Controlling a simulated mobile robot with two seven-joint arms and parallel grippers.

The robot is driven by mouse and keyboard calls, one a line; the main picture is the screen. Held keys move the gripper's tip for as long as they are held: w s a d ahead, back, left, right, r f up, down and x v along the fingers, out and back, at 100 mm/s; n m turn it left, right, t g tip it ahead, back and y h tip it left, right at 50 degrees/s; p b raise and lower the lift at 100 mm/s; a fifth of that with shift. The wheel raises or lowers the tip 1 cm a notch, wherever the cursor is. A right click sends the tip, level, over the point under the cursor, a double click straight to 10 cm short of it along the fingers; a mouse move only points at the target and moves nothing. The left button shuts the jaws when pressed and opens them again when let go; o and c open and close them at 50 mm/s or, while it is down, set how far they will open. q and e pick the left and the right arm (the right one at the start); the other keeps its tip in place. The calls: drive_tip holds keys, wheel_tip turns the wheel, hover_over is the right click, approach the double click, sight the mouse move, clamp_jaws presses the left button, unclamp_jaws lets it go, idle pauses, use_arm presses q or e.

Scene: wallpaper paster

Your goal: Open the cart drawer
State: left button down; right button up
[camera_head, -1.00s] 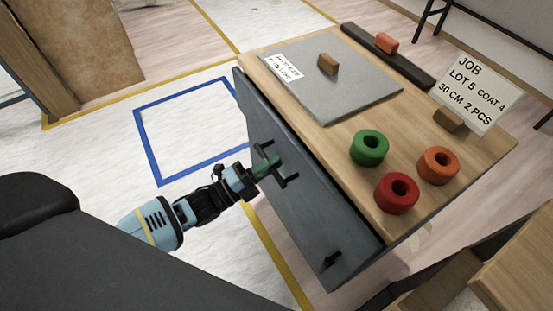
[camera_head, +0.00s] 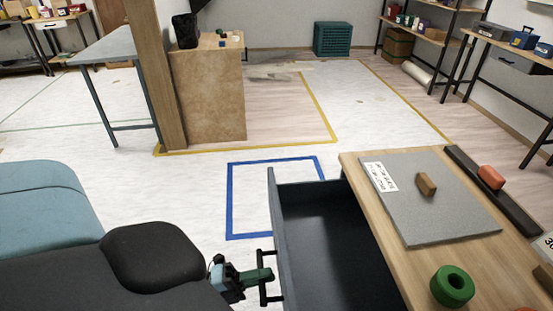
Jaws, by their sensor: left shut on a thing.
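The cart (camera_head: 350,167) has a wooden top and stands at the lower right. Its dark grey drawer (camera_head: 322,225) is pulled out to the left, and its empty-looking inside shows. The drawer front (camera_head: 277,225) carries a black bar handle (camera_head: 263,290) on its outer face. My left gripper (camera_head: 262,275), with green fingers, is shut on that handle at the bottom of the view. The lower part of the drawer is cut off by the picture's edge. My right gripper is not in view.
On the cart top are a grey board (camera_head: 425,205) with a small wooden block (camera_head: 426,184), an orange-red piece (camera_head: 491,177) on a black strip, and a green ring (camera_head: 452,287). A blue taped square (camera_head: 231,200) marks clear floor left of the drawer.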

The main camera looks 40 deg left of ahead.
use_arm(q)
drive_tip(key=shift+s+a, duration=0.2)
drive_tip(key=shift+s, duration=0.05)
drive_tip(key=c, duration=1.5)
unclamp_jaws()
drive_tip(key=b+v, duration=0.1)
drive_tip(key=v, duration=0.6)
drive_tip(key=shift+s+a, duration=0.25)
drive_tip(key=shift+s, duration=0.05)
drive_tip(key=shift+f, duration=0.15)
